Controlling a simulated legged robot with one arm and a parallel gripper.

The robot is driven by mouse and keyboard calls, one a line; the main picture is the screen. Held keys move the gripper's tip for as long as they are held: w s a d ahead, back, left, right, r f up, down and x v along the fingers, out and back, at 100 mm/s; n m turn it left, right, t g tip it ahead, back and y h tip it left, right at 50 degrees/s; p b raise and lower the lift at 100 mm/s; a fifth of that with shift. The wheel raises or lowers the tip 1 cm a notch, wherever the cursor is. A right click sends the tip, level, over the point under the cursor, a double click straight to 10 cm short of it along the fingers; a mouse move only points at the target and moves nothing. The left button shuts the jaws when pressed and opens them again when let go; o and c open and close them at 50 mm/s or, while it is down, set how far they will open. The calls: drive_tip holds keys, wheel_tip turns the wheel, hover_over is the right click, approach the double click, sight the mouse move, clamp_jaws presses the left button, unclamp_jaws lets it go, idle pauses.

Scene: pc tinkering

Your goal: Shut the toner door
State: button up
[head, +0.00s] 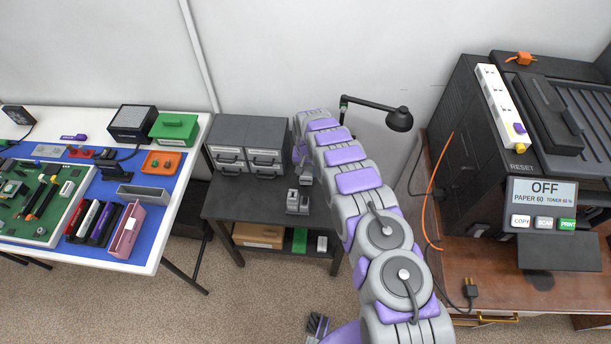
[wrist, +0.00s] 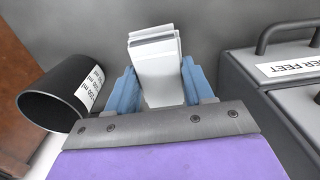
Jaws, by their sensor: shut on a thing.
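The black printer (head: 470,125) stands at the right in the head view, its display reading OFF, PAPER 60 and TONER 60 %. I cannot tell which of its panels is the toner door. A dark flat panel (head: 558,254) juts out below the display. My gripper (wrist: 160,85) has blue fingers and is shut on a white layered block (wrist: 157,65) like a stack of paper. In the head view my arm reaches away from the printer to the grey drawer units, and the fingers are not clear there.
Grey drawer units (head: 248,135) stand on a dark side table (head: 225,207); one shows close at right in the wrist view (wrist: 295,85). A black cup (wrist: 55,95) is left of my gripper. A black lamp (head: 398,119) and orange cable (head: 428,205) are near the printer.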

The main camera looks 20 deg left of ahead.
sight(307, 171)
drive_tip(key=shift+f+b, duration=0.35)
drive_tip(key=shift+f, duration=1.25)
drive_tip(key=shift+f, duration=0.1)
drive_tip(key=o, duration=1.3)
wheel_tip(307, 171, up, 12)
drive_tip(key=shift+r+p, duration=0.1)
drive_tip(key=shift+p, duration=1.05)
